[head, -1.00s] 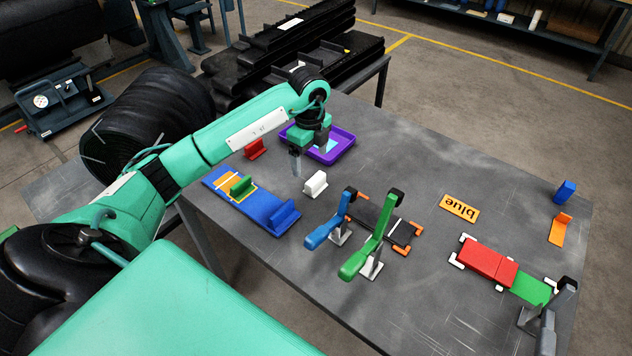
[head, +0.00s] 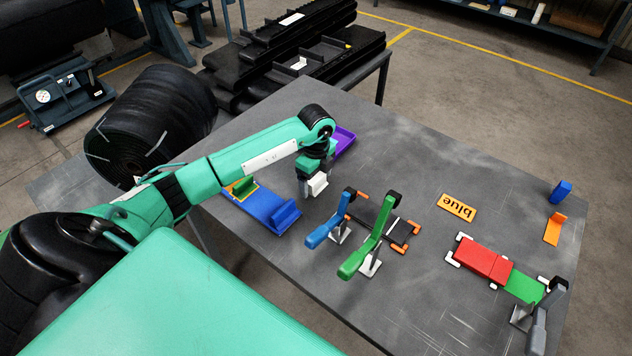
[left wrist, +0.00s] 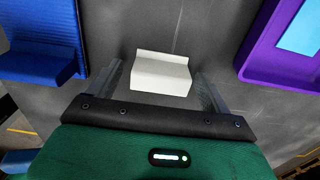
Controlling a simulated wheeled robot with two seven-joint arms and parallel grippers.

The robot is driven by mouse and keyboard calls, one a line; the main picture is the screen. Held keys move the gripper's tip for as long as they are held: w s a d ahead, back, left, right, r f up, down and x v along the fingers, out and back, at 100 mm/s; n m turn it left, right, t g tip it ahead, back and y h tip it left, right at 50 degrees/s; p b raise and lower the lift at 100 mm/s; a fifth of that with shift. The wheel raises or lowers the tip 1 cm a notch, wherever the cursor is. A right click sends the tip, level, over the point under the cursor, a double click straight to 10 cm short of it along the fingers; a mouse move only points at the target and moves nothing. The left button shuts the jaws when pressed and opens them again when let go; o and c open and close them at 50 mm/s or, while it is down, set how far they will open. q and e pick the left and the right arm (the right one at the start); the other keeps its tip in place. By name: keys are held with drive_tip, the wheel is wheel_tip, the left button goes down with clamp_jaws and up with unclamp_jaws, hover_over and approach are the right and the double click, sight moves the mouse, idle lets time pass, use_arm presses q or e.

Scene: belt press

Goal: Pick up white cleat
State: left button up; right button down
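The white cleat (head: 318,184) stands on the grey table, partly hidden by my left gripper in the head view. It shows whole in the left wrist view (left wrist: 160,74). My left gripper (head: 309,190) points down at the cleat. In the left wrist view its two fingers (left wrist: 159,84) are spread, one to each side of the cleat, with a gap on both sides. The gripper is open and holds nothing. My right gripper is in neither view.
A blue strip (head: 262,208) with cleats lies left of the gripper, and a purple tray (head: 344,140) behind it. Blue (head: 326,231) and green (head: 366,240) clamp levers stand close on the right.

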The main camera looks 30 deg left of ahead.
use_arm(q)
drive_tip(key=c, duration=1)
wheel_tip(320, 180, up, 13)
drive_tip(key=b, duration=0.3)
wheel_tip(320, 180, up, 7)
hover_over(316, 177)
